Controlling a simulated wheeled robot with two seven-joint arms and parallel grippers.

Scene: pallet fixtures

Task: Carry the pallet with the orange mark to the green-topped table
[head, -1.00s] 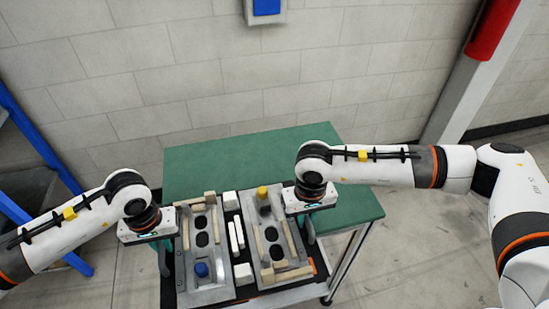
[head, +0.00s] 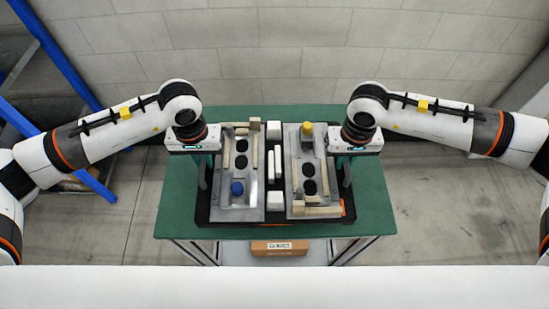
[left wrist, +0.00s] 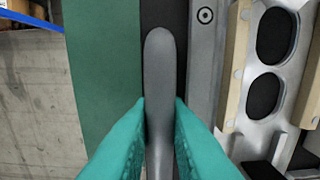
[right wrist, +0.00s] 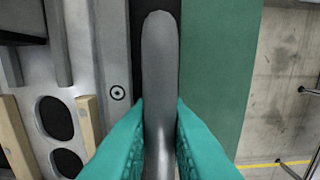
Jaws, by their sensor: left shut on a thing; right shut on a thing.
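The black pallet (head: 203,211) is over the middle of the green-topped table (head: 178,205), level as far as I can see. Whether it touches the top I cannot tell. An orange mark (head: 342,207) shows at its front right edge. It bears two grey fixtures, the left one (head: 240,205) with a blue knob and the right one (head: 318,198) with a yellow knob. My left gripper (left wrist: 160,125) is shut on the pallet's left grey handle (left wrist: 160,65). My right gripper (right wrist: 160,125) is shut on the right grey handle (right wrist: 160,65).
White blocks (head: 277,163) lie between the fixtures. Green table top is bare on both sides of the pallet. A cardboard box (head: 279,247) sits on the shelf below. A blue frame (head: 62,70) stands at the left, and a block wall (head: 270,70) is behind.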

